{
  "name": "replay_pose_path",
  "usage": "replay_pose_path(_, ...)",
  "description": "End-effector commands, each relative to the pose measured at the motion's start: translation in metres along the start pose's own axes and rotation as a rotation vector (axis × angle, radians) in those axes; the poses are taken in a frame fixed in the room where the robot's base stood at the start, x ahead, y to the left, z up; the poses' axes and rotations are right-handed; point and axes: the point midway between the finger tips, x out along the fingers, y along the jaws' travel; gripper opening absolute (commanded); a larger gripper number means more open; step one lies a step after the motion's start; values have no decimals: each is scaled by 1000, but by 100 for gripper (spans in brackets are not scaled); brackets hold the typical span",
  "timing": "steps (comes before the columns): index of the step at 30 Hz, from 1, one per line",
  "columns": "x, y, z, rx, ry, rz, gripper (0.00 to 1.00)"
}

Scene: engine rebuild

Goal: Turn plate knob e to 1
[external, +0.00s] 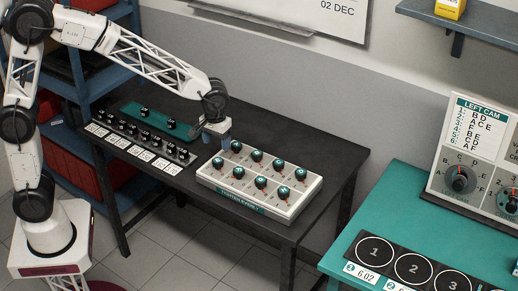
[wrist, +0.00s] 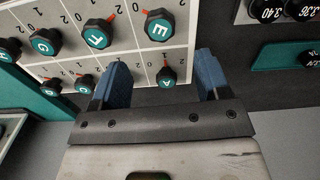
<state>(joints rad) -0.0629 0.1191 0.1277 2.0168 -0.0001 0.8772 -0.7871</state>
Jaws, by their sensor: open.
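Plate knob E is a dark knob with a teal cap (wrist: 158,26) on the white control plate (wrist: 185,38). In the wrist view it is at the top centre, beyond my fingertips, with a red mark at its upper left. My gripper (external: 219,138) is open above the plate's far-left end. In the wrist view my blue fingers (wrist: 163,62) are apart, with knob A (wrist: 167,77) seen between them.
Knob F (wrist: 97,36) and knob G (wrist: 44,42) stand in the same row as E. A teal board with small black parts (external: 150,122) and a row of black parts with white cards (external: 122,147) lie left on the dark table (external: 330,157).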

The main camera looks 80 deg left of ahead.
Motion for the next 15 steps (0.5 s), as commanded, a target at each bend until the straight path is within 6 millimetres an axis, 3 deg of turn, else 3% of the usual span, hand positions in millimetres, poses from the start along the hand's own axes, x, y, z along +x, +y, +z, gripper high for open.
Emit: replay_pose_path(15,5,0,0,-1,-1,-1,69)
